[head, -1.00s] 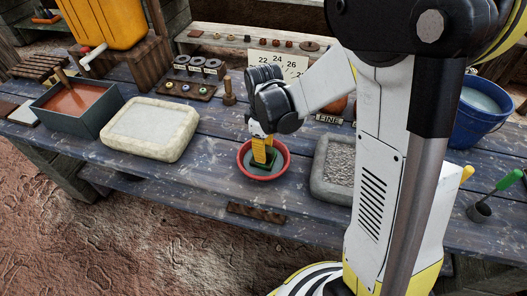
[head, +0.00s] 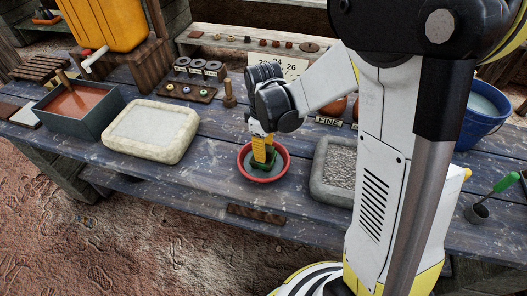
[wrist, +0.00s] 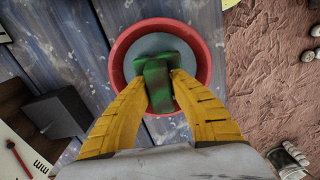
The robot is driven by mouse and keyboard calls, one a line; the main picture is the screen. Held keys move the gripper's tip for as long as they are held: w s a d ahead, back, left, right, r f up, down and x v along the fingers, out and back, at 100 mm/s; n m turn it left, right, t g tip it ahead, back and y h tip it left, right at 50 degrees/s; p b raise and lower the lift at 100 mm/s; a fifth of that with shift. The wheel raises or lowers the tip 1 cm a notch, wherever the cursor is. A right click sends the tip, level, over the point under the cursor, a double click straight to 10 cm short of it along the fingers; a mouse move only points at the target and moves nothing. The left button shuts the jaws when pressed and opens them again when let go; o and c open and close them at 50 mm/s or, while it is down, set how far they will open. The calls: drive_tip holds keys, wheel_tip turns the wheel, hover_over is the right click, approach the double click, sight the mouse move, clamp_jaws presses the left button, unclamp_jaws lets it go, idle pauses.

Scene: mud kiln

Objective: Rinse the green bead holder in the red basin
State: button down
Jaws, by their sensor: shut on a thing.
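The red basin (head: 246,173) stands on the blue plank bench and holds greyish water; it also shows in the wrist view (wrist: 205,52). The green bead holder (wrist: 160,72) is a green piece with brownish smears on its surface. My gripper (wrist: 158,88) has its yellow fingers shut on the holder's near part. In the head view the gripper (head: 262,152) points down into the basin, and the green holder (head: 262,167) is inside the rim at about water level. How deep it sits in the water I cannot tell.
A pale stone tray (head: 150,130) and a dark box of reddish liquid (head: 75,100) are left of the basin. A gravel tray (head: 335,172) is close on its right. A wooden peg (head: 229,95) stands behind. A blue bucket (head: 482,115) is far right.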

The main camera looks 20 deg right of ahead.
drive_tip(key=shift+r+p, duration=2.2)
drive_tip(key=shift+r, duration=1.1)
